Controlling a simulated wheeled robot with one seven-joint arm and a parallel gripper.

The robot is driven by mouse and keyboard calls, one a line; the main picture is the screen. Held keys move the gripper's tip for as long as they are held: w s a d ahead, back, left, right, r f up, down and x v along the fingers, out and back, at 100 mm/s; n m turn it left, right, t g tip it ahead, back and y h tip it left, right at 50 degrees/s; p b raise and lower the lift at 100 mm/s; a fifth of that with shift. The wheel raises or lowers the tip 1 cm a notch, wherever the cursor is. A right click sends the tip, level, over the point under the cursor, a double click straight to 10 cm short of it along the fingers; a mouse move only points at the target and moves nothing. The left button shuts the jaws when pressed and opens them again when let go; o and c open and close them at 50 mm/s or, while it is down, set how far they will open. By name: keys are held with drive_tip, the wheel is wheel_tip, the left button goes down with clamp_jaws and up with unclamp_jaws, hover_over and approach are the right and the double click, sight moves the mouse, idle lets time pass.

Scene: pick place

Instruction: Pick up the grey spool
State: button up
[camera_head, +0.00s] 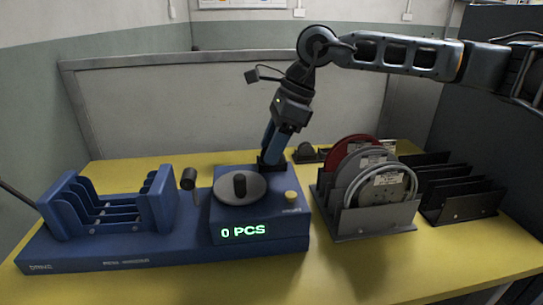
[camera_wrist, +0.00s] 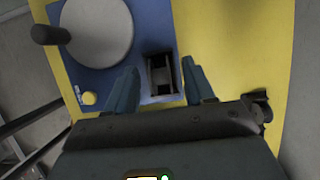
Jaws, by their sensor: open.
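Two grey spools stand upright in a dark rack (camera_head: 350,222) on the right half of the table. The front grey spool (camera_head: 383,190) has a pale rim and labels on its face. A second grey spool (camera_head: 350,168) stands behind it, partly hidden. I cannot tell which one the task means. My gripper (camera_head: 271,160) points down over the right back part of the blue machine, left of the rack. In the wrist view my gripper (camera_wrist: 162,70) is open, with a dark slotted part (camera_wrist: 161,88) of the machine below and between its fingers. No spool shows there.
A red spool (camera_head: 345,148) stands behind the grey ones. An empty dark rack (camera_head: 460,198) is to the right. The blue machine (camera_head: 170,245) has a round plate (camera_head: 222,190) with a dark post, and a display reading "0 PCS". The yellow table's (camera_head: 440,255) front right is clear.

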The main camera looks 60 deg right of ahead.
clamp_jaws()
idle(0.5)
drive_tip(key=shift+r, duration=0.1)
